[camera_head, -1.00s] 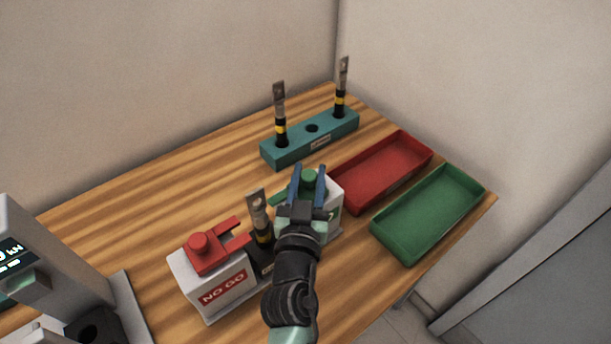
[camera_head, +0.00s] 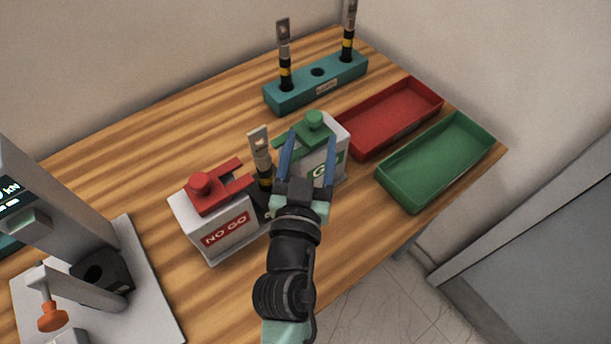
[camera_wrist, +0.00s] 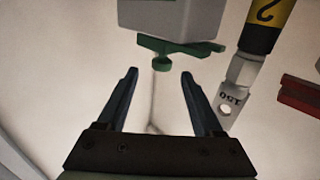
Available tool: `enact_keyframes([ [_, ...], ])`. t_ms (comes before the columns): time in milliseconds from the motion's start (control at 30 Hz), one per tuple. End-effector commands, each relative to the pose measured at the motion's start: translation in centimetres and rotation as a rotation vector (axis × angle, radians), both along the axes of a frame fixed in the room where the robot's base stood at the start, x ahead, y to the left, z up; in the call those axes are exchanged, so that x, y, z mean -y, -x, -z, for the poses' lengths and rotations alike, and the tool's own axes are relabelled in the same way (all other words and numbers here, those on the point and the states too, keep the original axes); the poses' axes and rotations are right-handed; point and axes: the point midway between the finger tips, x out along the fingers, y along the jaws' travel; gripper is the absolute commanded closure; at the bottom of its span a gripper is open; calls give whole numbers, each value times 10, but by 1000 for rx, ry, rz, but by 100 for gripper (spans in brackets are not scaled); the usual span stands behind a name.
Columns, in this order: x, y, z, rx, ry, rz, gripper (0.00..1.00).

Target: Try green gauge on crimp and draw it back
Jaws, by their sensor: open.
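The green gauge (camera_head: 314,121), a forked plate with a round knob, rests on top of the white GO block (camera_head: 336,164). In the wrist view the gauge (camera_wrist: 180,47) appears upside down, its knob just beyond my fingertips. My gripper (camera_head: 309,148) is open and empty, on the near side of the GO block; its two blue fingers (camera_wrist: 159,76) are wide apart in the wrist view. The crimp lug (camera_head: 261,150), with a black and yellow band, stands upright between the two blocks. It also shows in the wrist view (camera_wrist: 240,75), right of my fingers. The gauge and crimp look apart.
The red gauge (camera_head: 205,190) sits on the NO GO block (camera_head: 207,233), left of the crimp. A teal rack (camera_head: 335,82) holds two lugs behind. A red tray (camera_head: 365,146) and green tray (camera_head: 408,203) lie right. A press (camera_head: 60,210) stands left.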

Motion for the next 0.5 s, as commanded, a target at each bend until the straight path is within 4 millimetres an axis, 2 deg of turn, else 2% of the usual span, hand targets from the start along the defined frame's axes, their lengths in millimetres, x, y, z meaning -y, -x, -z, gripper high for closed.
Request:
enact_keyframes([
  [33,-2,11,5,-2,0,0,32],
  [200,-5,39,3,-2,0,2,32],
  [333,-8,53,3,-2,0,1,32],
  [500,-9,61,1,-1,1,2,32],
])
